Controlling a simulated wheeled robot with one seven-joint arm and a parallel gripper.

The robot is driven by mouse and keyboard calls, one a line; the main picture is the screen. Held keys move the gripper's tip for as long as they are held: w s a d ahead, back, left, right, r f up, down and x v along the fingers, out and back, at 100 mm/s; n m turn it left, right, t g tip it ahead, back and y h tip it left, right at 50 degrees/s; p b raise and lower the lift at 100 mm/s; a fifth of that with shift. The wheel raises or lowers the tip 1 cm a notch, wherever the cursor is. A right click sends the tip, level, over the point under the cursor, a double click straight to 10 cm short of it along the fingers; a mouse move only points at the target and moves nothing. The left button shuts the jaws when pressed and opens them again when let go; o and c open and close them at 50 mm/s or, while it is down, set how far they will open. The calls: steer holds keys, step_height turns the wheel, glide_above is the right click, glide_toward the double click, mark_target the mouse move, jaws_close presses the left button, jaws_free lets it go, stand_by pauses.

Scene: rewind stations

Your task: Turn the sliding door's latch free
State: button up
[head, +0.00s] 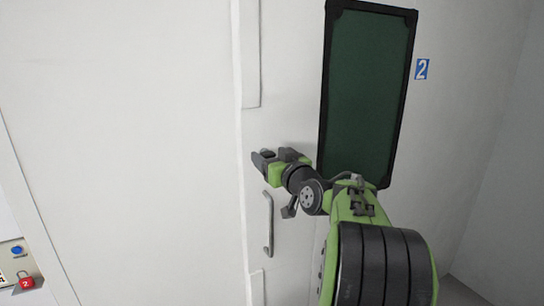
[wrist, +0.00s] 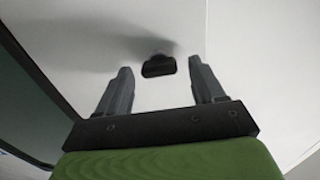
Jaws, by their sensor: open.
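The sliding door (head: 285,110) is a pale panel with a dark green, black-framed window. A small dark latch (wrist: 158,66) shows in the wrist view on the pale surface, between the tips of my two fingers and slightly beyond them. My gripper (head: 262,158) is open, at the door's left edge above the handle. In the wrist view both fingers stand apart with nothing held, and a gap shows on each side of the latch. In the head view my gripper largely hides the latch. I cannot tell how deep the fingers reach around it.
A vertical grey bar handle (head: 268,225) is on the door below my gripper.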

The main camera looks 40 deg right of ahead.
steer(key=shift+c, duration=0.3)
steer(key=c, duration=1)
steer(key=shift+m, duration=0.3)
steer(key=m, duration=0.9)
steer(key=shift+d+p, duration=0.15)
steer(key=shift+p, duration=0.25)
steer(key=m+p, duration=0.1)
steer(key=m, duration=0.3)
steer(key=shift+f, duration=0.1)
steer(key=shift+f+m+p, duration=0.15)
steer(key=shift+m+p, duration=0.9)
steer(key=shift+m, duration=1.15)
